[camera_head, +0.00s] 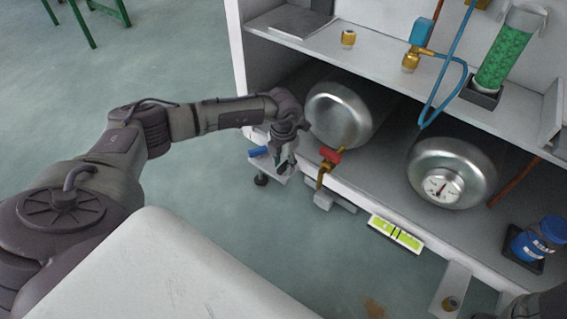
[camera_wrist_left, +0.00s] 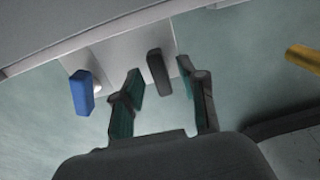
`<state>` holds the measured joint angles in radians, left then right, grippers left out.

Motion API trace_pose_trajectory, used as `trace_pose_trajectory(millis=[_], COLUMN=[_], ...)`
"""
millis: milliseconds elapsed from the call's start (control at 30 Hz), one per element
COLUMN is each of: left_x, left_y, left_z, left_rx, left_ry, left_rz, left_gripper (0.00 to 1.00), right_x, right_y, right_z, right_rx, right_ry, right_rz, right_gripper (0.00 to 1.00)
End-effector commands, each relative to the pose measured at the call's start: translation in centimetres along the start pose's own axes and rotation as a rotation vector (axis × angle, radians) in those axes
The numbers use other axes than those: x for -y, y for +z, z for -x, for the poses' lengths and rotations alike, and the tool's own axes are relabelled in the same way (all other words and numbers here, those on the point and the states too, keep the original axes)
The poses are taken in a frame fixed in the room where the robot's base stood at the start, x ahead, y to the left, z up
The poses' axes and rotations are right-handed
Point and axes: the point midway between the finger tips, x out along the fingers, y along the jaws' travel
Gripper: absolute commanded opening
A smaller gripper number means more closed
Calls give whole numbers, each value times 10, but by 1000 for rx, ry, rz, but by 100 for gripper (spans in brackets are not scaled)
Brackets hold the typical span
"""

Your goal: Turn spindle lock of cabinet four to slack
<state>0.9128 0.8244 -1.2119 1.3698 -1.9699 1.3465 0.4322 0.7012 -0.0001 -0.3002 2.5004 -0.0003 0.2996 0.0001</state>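A light grey bracket plate (camera_head: 268,172) juts from the lower left corner of the white cabinet (camera_head: 242,62). It carries a blue handle (camera_head: 258,152), also in the left wrist view (camera_wrist_left: 80,92), and a dark lever (camera_wrist_left: 158,70). I cannot tell which of these is the spindle lock; no label is readable. My left gripper (camera_head: 285,162) is over the bracket in the head view. In the left wrist view its fingers (camera_wrist_left: 161,78) are apart, with the dark lever between them and a gap on both sides.
A brass valve with a red handle (camera_head: 330,156) hangs close to the right of my left gripper. Two metal tanks (camera_head: 340,112) (camera_head: 455,165) lie inside the cabinet. A green level (camera_head: 396,233) is on its front edge. Open floor lies to the left.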

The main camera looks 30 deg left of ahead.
Motion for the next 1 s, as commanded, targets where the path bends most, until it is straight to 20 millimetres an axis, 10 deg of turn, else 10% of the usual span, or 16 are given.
trace_pose_trajectory(millis=[267, 1000], left_x=[0, 1], left_y=[0, -1], left_z=[0, 7], left_rx=[0, -3], left_ry=[0, -1], left_rz=[0, 263], left_gripper=[0, 0], right_x=[0, -12], right_y=[0, 33], right_z=[0, -13], right_rx=[-1, 78], right_ry=[-1, 28], right_rz=[0, -9], right_gripper=[77, 77])
